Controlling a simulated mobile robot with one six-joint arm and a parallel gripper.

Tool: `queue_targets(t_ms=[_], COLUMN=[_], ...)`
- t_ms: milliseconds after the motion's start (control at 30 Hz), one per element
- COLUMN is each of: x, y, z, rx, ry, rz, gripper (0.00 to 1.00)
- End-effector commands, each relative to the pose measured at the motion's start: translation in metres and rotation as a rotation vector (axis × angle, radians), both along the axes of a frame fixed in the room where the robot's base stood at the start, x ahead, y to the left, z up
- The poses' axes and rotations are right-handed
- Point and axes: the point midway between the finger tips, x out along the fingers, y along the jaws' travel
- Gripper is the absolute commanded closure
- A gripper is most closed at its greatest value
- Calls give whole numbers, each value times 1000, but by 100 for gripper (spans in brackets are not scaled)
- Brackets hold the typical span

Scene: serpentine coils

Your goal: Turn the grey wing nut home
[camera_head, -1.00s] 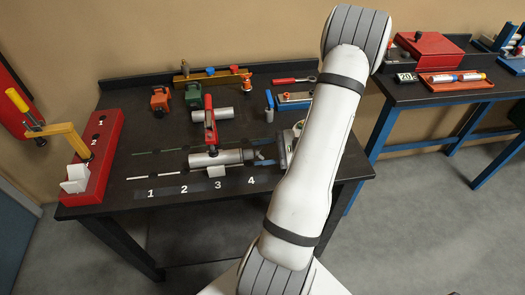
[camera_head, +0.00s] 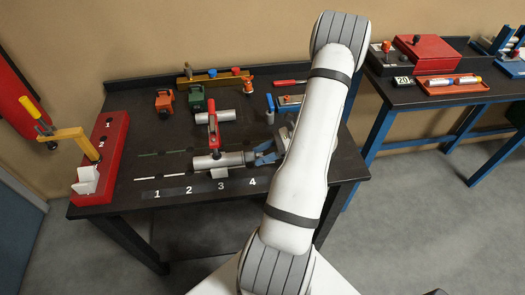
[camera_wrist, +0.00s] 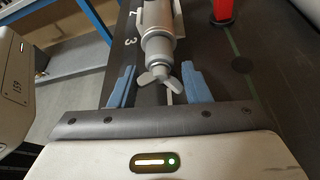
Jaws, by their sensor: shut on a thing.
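The grey wing nut (camera_wrist: 158,78) sits on the near end of a grey cylindrical body (camera_wrist: 158,35) in the wrist view, its wings spread. In the head view my gripper (camera_head: 264,153) is at the right end of the body, and the wing nut is hidden there.
The dark bench (camera_head: 150,172) has numbered marks along its front. A red stand (camera_head: 117,132) is at the left edge. A grey box (camera_wrist: 16,85) is close at left in the wrist view.

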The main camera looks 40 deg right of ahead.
Motion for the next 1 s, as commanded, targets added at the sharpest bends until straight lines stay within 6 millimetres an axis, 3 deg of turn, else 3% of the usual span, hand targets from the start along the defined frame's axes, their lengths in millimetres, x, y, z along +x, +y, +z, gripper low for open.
queue_targets(t_ms=[467, 533, 633, 833, 867, 1000], x=[0, 0, 0, -1, -1, 0], y=[0, 0, 0, 0, 0, 0], z=[4, 3, 3, 2, 2, 2], rx=[80, 80, 80, 79, 79, 78], ry=[117, 120, 121, 121, 121, 121], rz=[5, 4, 5, 4, 4, 2], gripper=[81, 90, 94, 94, 71, 59])
